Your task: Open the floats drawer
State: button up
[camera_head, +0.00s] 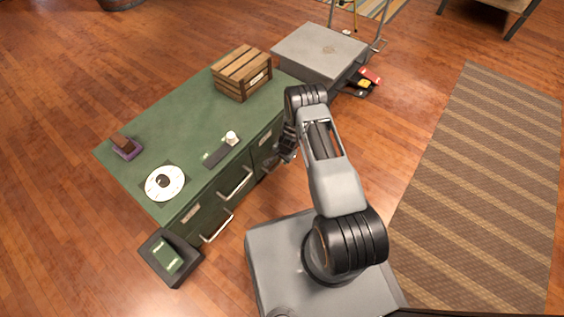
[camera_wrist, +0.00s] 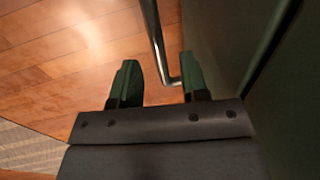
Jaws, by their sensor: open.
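A green cabinet (camera_head: 200,110) has drawers with silver bar handles along its front. Two handles show clearly, an upper one (camera_head: 237,184) and a lower one (camera_head: 217,229); their drawers look shut. The small pale labels are too small to read, so I cannot tell which drawer is floats. My arm reaches to the right part of the front and partly hides it. In the wrist view my gripper (camera_wrist: 159,64) is open, with a metal bar handle (camera_wrist: 153,35) between its two fingers, closer to the right finger. I cannot tell whether they touch. The green cabinet front (camera_wrist: 225,40) is close at right.
A wooden crate (camera_head: 240,75), a white disc (camera_head: 165,183), a dark flat object (camera_head: 219,155) and a purple-based block (camera_head: 126,148) are on the cabinet top. A dark tray (camera_head: 155,249) is at its near-left end. A grey box (camera_head: 320,52) stands behind. Striped rug (camera_head: 480,180) at right.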

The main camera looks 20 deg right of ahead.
jog(key=shift+w+a+f+b, duration=0.1)
jog(key=shift+f+b, duration=0.1)
jog(key=shift+f, duration=0.45)
jog(key=shift+w+a+f+b, duration=0.1)
jog(key=shift+f+b, duration=0.05)
jog(key=shift+f, duration=0.45)
jog(key=shift+d, duration=0.1)
jog(key=shift+c, duration=0.4)
grip_shut()
